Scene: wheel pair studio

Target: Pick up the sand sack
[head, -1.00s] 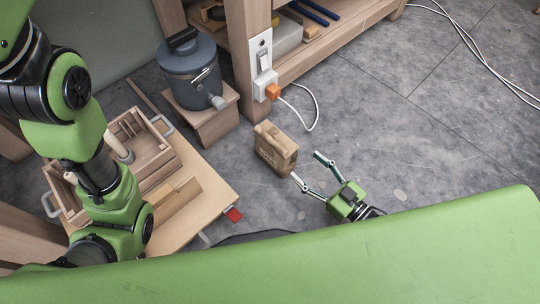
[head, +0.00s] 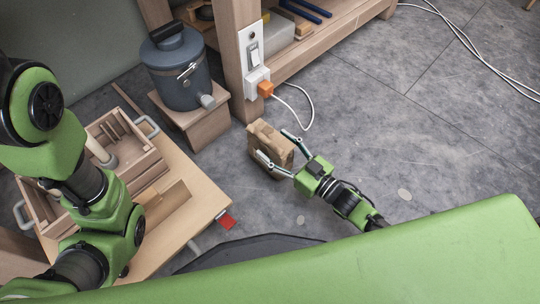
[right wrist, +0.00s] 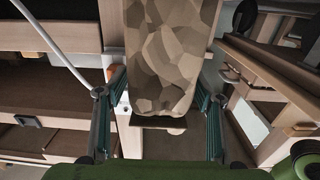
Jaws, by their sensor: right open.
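The sand sack (head: 264,146) is a small brown block-shaped bag standing on the grey floor in the head view. My right gripper (head: 274,148) is open, with its two fingers reaching along both sides of the sack. In the right wrist view the sack (right wrist: 170,60) shows a mottled tan and brown face between the two fingers of my right gripper (right wrist: 160,105), with gaps on both sides. My left arm comes in from the left in the head view, but its gripper is not visible.
A grey canister (head: 180,72) stands on a wooden block (head: 205,124) left of the sack. A post with a switch and orange plug (head: 265,89) rises just behind, with a white cable (head: 307,106) near the sack. A wooden crate (head: 135,170) sits on a low table (head: 205,190). Floor to the right is clear.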

